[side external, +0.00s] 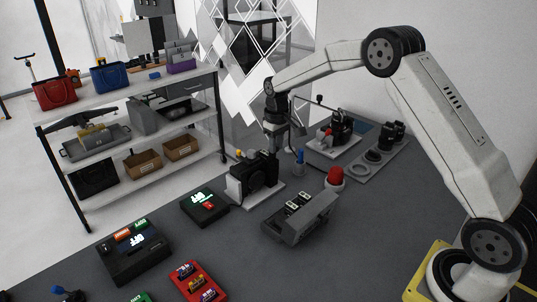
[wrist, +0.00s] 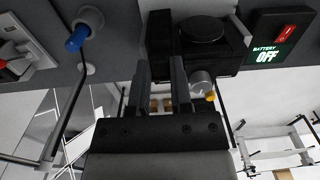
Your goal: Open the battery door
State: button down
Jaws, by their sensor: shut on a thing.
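A black camera (side external: 259,173) stands on a light stand on the dark table in the side view. In the wrist view its dark body and round lens (wrist: 201,28) show at the top. My gripper (side external: 271,150) points down at the camera's upper right end. In the wrist view the two dark fingers of my gripper (wrist: 161,62) sit on either side of a black part (wrist: 159,28) at the camera's left end, and it is shut on it. I cannot make out the battery door separately. A silver knob (wrist: 202,82) is right of the fingers.
A box with a lit "BATTERY OFF" display (wrist: 266,54) and red switch (wrist: 285,34) is beside the camera. Shelves (side external: 130,90) are behind.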

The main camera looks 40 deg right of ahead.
jog(key=shift+s+t, duration=0.15)
jog(key=shift+t, duration=0.15)
jog(key=shift+s+f+t, duration=0.3)
jog(key=shift+s+t, duration=0.3)
jog(key=shift+t, duration=0.6)
jog(key=c, duration=0.5)
grip_release()
jog(key=shift+r, duration=0.1)
jog(key=shift+v, duration=3.8)
jog(key=shift+s, duration=0.1)
